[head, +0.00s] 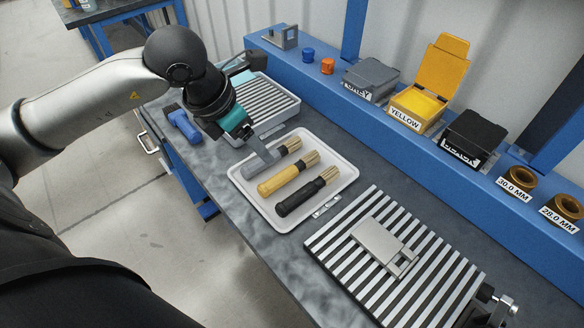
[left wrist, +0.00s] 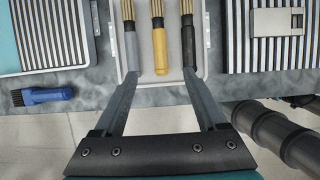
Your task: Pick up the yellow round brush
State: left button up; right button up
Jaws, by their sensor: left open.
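The yellow round brush (head: 284,180) lies in a white tray (head: 334,191), between a grey brush (head: 262,164) and a black brush (head: 299,199). Its bristles point to the back right and its handle to the front left. My left gripper (head: 268,157) hangs over the tray's left part and hides some of the grey brush. In the left wrist view, my left gripper (left wrist: 162,73) is open and empty. The yellow brush (left wrist: 159,48) shows between its fingertips, with the grey brush (left wrist: 131,50) and the black brush (left wrist: 188,45) near the fingertips. My right gripper is not in view.
A slotted grey tray (head: 276,103) stands behind, with a blue brush (head: 184,125) beside it. A slatted plate (head: 345,243) with a metal block (head: 378,240) lies at right. Grey (head: 370,78), yellow (head: 418,106) and black (head: 471,135) boxes stand on the blue ledge.

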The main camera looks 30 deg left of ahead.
pick_arm(q)
send_over(278, 177)
jog(key=s, duration=0.2)
jog(key=f, duration=0.6)
jog(key=f+b, duration=0.1)
jog(key=f, duration=0.2)
jog(key=shift+w+a+f, duration=0.15)
jog(key=shift+w+a, duration=0.1)
jog(key=shift+x, duration=2.5)
jog(key=shift+s+a+f+b, duration=0.15)
jog(key=shift+s+f+b, duration=0.1)
jog(key=shift+b, duration=0.15)
jog(key=shift+c, duration=0.4)
grip_shut()
